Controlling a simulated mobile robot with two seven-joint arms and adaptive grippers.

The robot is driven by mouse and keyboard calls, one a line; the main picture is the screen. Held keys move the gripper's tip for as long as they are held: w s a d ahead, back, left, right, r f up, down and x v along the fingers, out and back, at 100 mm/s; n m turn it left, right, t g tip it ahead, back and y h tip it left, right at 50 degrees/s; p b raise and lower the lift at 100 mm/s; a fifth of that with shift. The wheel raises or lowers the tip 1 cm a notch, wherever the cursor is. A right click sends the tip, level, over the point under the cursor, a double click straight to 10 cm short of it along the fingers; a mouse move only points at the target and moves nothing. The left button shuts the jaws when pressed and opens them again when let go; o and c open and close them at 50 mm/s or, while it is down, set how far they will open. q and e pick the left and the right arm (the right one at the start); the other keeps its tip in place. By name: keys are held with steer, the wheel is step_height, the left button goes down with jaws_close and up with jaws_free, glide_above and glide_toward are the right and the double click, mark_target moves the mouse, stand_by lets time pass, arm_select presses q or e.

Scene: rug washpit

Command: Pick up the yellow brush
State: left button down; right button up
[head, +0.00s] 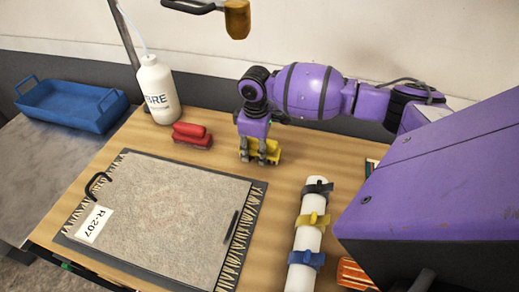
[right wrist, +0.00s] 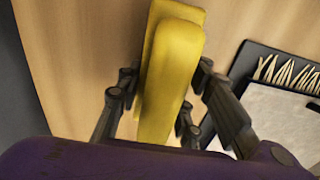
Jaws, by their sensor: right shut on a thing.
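The yellow brush (head: 268,150) stands on the wooden table near its back edge, right of the red brush. My right gripper (head: 262,157) reaches down over it from the back right and hides part of it. In the right wrist view the yellow brush (right wrist: 172,70) lies between the dark fingers of my right gripper (right wrist: 160,105), which are shut on it from both sides. I cannot tell whether the brush is clear of the table. My left gripper does not show.
A red brush (head: 192,135) and a white bottle (head: 158,90) stand to the left. A rug sample on a dark board (head: 160,215) fills the table's middle. A white tube with coloured clips (head: 308,230) lies front right. A blue tray (head: 70,105) sits far left.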

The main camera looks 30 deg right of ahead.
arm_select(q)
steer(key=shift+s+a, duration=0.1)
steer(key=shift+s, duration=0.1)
